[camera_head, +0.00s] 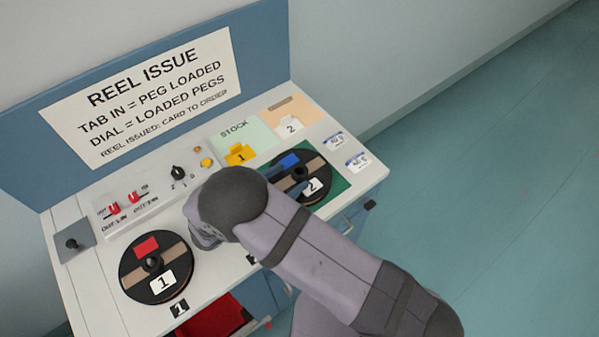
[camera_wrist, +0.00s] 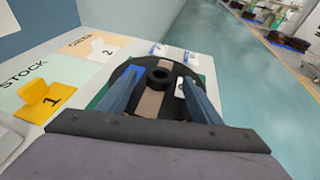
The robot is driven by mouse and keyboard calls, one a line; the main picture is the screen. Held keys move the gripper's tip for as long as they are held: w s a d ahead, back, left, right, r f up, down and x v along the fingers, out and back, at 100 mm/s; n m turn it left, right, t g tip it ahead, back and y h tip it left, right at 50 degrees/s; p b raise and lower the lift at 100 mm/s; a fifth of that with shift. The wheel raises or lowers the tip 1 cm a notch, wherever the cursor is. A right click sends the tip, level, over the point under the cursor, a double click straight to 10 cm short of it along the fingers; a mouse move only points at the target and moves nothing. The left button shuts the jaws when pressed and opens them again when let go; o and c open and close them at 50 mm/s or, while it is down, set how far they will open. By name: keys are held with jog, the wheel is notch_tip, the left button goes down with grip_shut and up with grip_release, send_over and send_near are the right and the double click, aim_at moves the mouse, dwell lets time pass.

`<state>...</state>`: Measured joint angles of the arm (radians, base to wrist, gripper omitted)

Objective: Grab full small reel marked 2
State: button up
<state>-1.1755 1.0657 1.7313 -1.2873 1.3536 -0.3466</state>
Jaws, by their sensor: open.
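The reel marked 2 (camera_head: 318,170) is a black disc with a brown band, a blue patch and a white "2" label. It lies on a green mat (camera_head: 329,196) at the right of the bench. In the wrist view the reel (camera_wrist: 152,128) lies ahead of my gripper, its dark hub (camera_wrist: 160,76) between the two blue-grey fingers. My gripper (camera_wrist: 158,90) is open, with nothing visible held. In the head view my arm covers the left part of the reel, and the gripper (camera_head: 293,181) is partly hidden. Whether the fingers touch the reel I cannot tell.
A reel marked 1 (camera_head: 142,281) with a red patch lies at the left. A yellow card marked 1 (camera_head: 240,154) and a white card marked 2 (camera_head: 291,125) are behind. Switches (camera_head: 125,204) and a dial (camera_head: 178,173) sit near the back. A red bin (camera_head: 212,318) is below.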

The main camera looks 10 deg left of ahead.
aim_at(293, 180)
jog(key=shift+p+x, duration=0.3)
jog(key=shift+x, duration=0.95)
jog(key=shift+c, duration=0.4)
grip_shut()
jog(key=shift+r, duration=0.2)
notch_tip(293, 180, up, 10)
jog(key=b, duration=0.2)
jog(key=shift+b, duration=0.35)
